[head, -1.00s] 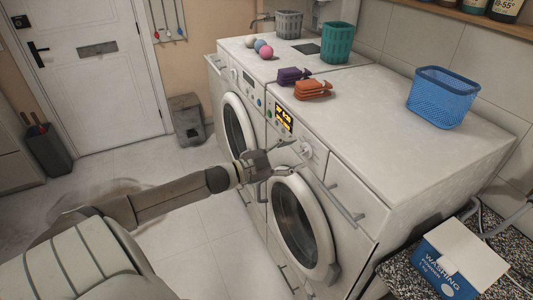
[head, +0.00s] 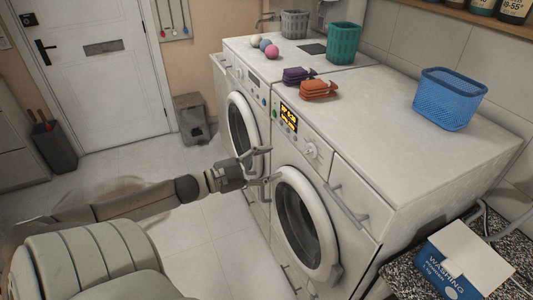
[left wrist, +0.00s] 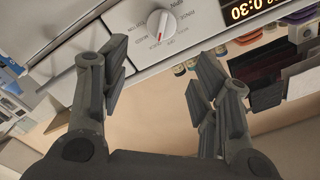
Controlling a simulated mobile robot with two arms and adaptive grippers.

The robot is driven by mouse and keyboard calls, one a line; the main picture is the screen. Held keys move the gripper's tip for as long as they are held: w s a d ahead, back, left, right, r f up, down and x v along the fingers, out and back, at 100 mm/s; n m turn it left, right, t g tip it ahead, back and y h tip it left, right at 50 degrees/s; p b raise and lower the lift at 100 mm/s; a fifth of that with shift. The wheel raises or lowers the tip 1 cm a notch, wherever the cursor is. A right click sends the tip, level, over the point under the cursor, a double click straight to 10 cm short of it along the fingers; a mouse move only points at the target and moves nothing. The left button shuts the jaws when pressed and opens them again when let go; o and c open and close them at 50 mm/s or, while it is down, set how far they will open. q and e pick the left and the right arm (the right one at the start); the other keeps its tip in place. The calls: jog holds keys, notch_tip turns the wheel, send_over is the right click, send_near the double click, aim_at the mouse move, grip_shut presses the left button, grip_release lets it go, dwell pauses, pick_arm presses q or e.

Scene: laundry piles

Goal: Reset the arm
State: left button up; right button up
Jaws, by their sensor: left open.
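My left gripper (head: 264,167) is open and empty, in front of the two washing machines. In the head view it lies over the gap between the left machine's round door (head: 236,125) and the right machine's door (head: 281,212). In the left wrist view its two fingers (left wrist: 162,66) are spread apart, with nothing between them. The right machine's knob (head: 312,150) is apart from the fingers; a knob also shows beyond them in the left wrist view (left wrist: 161,25). My right gripper is in neither view.
On the machines stand a blue basket (head: 447,99), orange cloths (head: 319,90), purple cloths (head: 298,76), a green basket (head: 343,44), a grey basket (head: 295,24) and balls (head: 264,45). A washing powder box (head: 462,264) stands at lower right.

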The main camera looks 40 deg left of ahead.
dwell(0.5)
